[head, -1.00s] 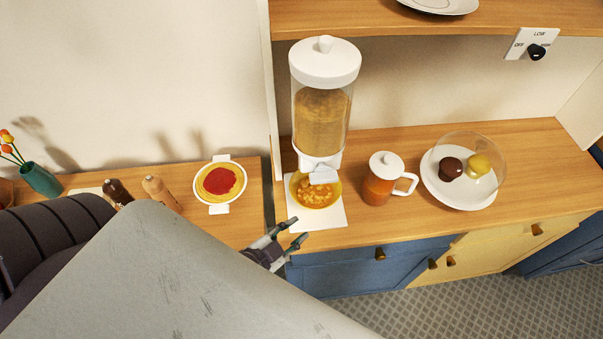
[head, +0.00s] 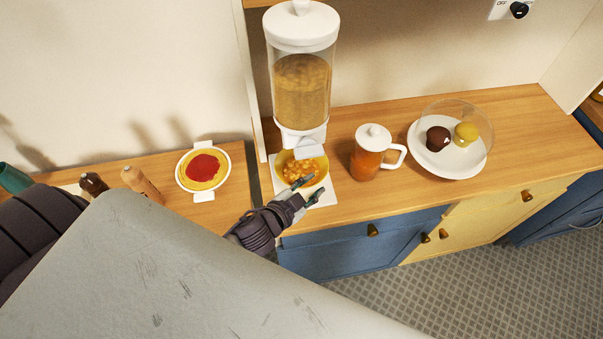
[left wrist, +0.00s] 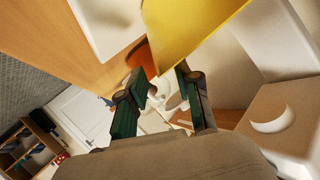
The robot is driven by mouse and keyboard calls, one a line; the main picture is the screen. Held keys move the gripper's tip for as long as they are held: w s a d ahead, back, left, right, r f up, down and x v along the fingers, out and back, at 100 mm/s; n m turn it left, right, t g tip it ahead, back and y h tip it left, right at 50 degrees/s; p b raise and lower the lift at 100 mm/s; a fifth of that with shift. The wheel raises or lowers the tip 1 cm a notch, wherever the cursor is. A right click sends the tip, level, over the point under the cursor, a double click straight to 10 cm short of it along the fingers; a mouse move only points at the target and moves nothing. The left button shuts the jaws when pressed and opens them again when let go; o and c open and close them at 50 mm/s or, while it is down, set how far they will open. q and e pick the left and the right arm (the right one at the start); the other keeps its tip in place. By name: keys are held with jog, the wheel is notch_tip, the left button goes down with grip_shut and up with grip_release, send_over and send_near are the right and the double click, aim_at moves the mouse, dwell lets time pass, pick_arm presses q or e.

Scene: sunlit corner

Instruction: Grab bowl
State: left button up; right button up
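The yellow bowl (head: 283,168) with cereal in it sits on a white mat (head: 322,196) below the spout of the cereal dispenser (head: 301,90). My left gripper (head: 309,190) is at the front edge of the bowl, its two fingers apart. In the left wrist view the yellow bowl (left wrist: 190,35) fills the top, just beyond the spread fingertips of my left gripper (left wrist: 161,72). Nothing is held between the fingers. I cannot tell whether a finger touches the bowl. My right gripper is not in view.
An orange-filled pitcher (head: 368,160) stands right of the bowl. Farther right is a white plate (head: 470,167) with two round items under a clear dome. A plate of pasta (head: 190,181) and two shakers stand on the lower counter at left.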

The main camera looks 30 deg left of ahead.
pick_arm(q)
jog(key=x, duration=0.2)
jog(key=shift+w+f, duration=0.2)
jog(key=shift+w, duration=0.1)
jog(key=shift+s, duration=0.1)
grip_shut()
jog(key=shift+r, duration=0.15)
